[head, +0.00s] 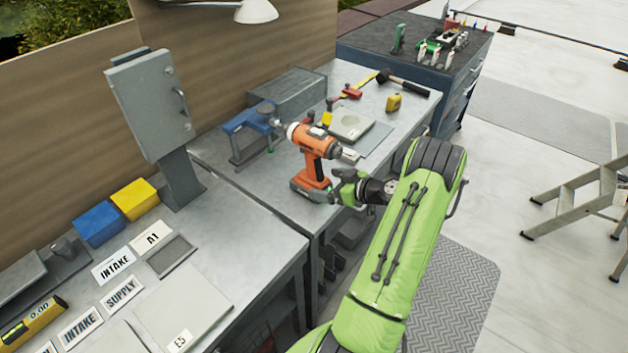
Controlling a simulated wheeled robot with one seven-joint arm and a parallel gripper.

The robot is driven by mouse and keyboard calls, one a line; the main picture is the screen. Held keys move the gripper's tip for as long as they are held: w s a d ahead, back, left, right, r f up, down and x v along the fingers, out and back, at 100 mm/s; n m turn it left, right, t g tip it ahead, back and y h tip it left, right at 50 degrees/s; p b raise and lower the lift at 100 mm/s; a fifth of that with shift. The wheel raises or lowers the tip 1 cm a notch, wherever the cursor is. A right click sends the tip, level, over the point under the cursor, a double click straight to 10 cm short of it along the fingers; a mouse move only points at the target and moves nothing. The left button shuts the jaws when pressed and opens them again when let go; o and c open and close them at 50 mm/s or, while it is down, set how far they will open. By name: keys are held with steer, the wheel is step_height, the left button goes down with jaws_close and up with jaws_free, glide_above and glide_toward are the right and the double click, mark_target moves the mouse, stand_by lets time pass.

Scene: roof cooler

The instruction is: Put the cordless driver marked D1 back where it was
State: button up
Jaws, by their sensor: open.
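The left bench holds labels, bins and a grey cabinet (150,100). A stepladder (580,195) stands right.

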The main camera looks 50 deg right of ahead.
steer(key=v, duration=0.5)
steer(key=shift+s+r, duration=0.1)
stand_by(0.4)
